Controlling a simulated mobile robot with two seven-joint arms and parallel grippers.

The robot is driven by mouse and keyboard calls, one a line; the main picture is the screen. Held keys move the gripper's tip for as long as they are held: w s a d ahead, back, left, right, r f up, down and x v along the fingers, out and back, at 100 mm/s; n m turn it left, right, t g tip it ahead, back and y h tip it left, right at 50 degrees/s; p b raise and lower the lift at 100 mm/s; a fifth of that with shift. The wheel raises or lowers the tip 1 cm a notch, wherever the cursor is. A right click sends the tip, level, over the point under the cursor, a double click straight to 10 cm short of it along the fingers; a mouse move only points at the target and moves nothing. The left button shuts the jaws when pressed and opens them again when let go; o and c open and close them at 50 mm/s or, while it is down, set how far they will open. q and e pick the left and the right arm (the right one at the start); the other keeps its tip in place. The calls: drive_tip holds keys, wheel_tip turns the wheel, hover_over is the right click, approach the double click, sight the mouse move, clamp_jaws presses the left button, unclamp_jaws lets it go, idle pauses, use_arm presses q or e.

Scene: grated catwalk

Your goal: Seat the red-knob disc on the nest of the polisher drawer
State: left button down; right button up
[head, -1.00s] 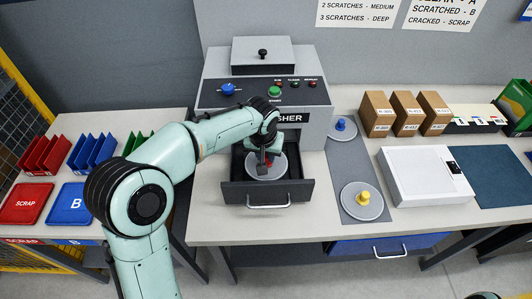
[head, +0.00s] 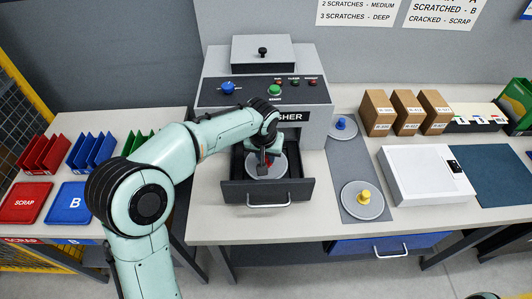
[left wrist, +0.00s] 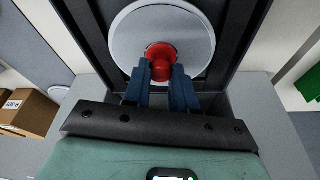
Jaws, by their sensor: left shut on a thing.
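The red-knob disc (head: 256,173) is a grey round plate with a red knob; it lies in or just above the open polisher drawer (head: 240,195). I cannot tell whether it rests on the nest, which the disc hides. My left gripper (head: 264,168) reaches down over the drawer and is shut on the red knob. In the left wrist view the blue fingers (left wrist: 161,78) pinch the red knob (left wrist: 160,55) at the middle of the disc (left wrist: 130,40). My right gripper is not in view.
The polisher (head: 220,98) stands behind the drawer. A blue-knob disc (head: 343,133) and a yellow-knob disc (head: 351,207) lie on a grey mat (head: 345,172) at right. A white box (head: 425,180) and brown boxes (head: 408,112) are farther right.

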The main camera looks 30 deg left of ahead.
use_arm(q)
drive_tip(key=shift+f+b, duration=0.4)
drive_tip(key=shift+f, duration=0.35)
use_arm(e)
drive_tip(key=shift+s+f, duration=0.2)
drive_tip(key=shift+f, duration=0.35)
use_arm(q)
drive_tip(key=shift+c, duration=2.2)
unclamp_jaws()
drive_tip(key=shift+r, duration=0.15)
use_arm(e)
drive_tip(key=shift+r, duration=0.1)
use_arm(q)
drive_tip(key=shift+r+p, duration=1.6)
drive_tip(key=shift+r, duration=0.65)
drive_tip(key=shift+r+p, duration=0.95)
drive_tip(key=shift+r, duration=0.7)
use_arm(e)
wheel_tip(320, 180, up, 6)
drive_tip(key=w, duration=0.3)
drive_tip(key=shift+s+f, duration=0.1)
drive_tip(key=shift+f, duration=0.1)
